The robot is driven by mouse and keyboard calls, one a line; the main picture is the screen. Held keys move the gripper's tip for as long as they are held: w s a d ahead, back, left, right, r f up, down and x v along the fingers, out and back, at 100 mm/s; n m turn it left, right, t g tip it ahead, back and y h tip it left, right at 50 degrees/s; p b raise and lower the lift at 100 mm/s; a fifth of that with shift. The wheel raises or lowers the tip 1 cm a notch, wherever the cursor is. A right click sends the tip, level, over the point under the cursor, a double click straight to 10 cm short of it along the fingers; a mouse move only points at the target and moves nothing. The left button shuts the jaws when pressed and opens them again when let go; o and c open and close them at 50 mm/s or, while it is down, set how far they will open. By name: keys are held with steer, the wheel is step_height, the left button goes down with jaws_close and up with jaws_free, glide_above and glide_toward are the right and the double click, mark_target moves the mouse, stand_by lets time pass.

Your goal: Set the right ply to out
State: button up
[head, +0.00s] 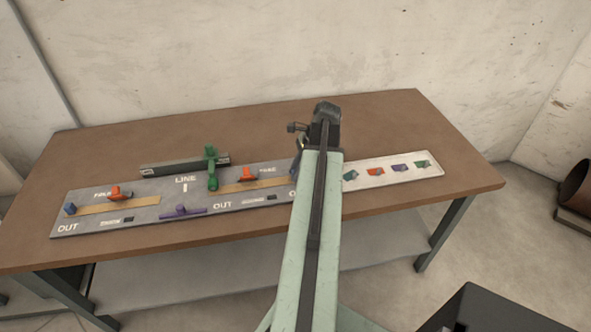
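A grey panel (85,219) lies on the brown table with "LINE" and "OUT" lettering. Two tan strips run along it, with a red piece (120,193) over the left strip and another red piece (248,174) over the right one. A blue knob (70,208) is at the left end, a purple piece (182,211) at the front middle, and a tall green piece (211,168) near "LINE". I cannot tell which part is the right ply. My arm covers the panel's right end. My gripper (298,145) is at the arm's far end, mostly hidden; its fingers cannot be made out.
A pale strip (436,167) with several small coloured pieces lies right of my arm. A dark grey bar (165,169) lies behind the panel. The table (400,115) is clear at the back right, with the wall behind it. A dark box (490,312) stands at the lower right.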

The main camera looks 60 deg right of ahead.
steer(key=o, duration=0.4)
steer(key=shift+s+d+f, duration=0.1)
steer(key=shift+s+d, duration=0.05)
steer(key=shift+d, duration=0.1)
steer(key=shift+a, duration=0.15)
steer(key=p+v, duration=0.7)
steer(key=shift+r, duration=0.45)
